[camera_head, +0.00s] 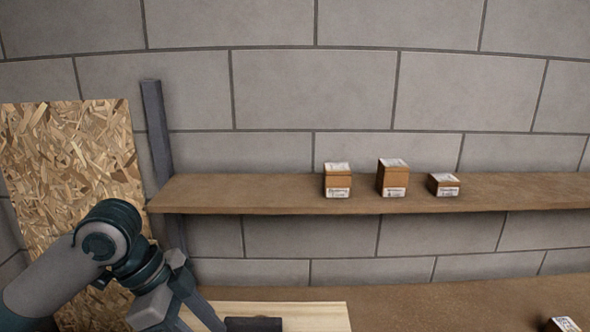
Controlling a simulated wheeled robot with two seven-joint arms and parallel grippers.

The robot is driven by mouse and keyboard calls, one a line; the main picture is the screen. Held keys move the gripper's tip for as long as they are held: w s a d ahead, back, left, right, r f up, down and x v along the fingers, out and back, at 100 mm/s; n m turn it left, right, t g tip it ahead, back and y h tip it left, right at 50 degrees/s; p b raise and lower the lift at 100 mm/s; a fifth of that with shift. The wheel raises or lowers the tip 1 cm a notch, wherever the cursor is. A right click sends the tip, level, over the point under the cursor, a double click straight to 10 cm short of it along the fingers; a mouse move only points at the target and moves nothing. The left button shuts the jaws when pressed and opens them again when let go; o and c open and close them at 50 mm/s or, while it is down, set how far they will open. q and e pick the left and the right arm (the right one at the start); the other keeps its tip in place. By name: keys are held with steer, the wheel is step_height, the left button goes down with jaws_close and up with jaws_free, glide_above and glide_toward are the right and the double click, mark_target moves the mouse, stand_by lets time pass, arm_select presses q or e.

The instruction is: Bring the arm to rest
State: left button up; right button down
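My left arm comes in from the left edge and bends down at the lower left. Its gripper (192,312) points down at the bottom edge, in front of a pale wooden board. The fingertips run towards or past the frame edge, so I cannot tell whether it is open or shut, or whether it holds anything. My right gripper is not in view.
A brown shelf (265,195) on the block wall bears three small cardboard boxes (393,178). A chipboard panel (70,165) and a dark upright post (155,130) stand at left. Below are the pale board (310,315), a dark object (253,324) and another box (563,325).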

arm_select(q)
steer(key=s+d+f+n+t, duration=0.1)
steer(key=f+n, duration=0.1)
steer(key=f, duration=0.5)
steer(key=s+d+f+n+t+h, duration=0.1)
steer(key=d+f+n, duration=0.15)
steer(key=f, duration=0.35)
steer(key=s+d+f+n+t, duration=0.1)
steer(key=f+n, duration=0.2)
steer(key=f, duration=0.4)
steer(key=s+a+f+n+y, duration=0.35)
steer(key=s+a+f, duration=0.3)
steer(key=s, duration=0.25)
steer(key=s+a+f+n+y, duration=0.35)
steer(key=s+a+f, duration=0.25)
steer(key=s+f, duration=0.25)
step_height(320, 180, down, 28)
steer(key=s+g+h+b, duration=0.1)
steer(key=s+a+f, duration=0.1)
steer(key=s+f, duration=0.8)
steer(key=s+a+f+g+b, duration=0.1)
steer(key=s+a+f, duration=0.1)
steer(key=s+f, duration=0.7)
steer(key=shift+s+a+f+g, duration=0.3)
steer(key=shift+s+f, duration=0.1)
steer(key=shift+f, duration=0.35)
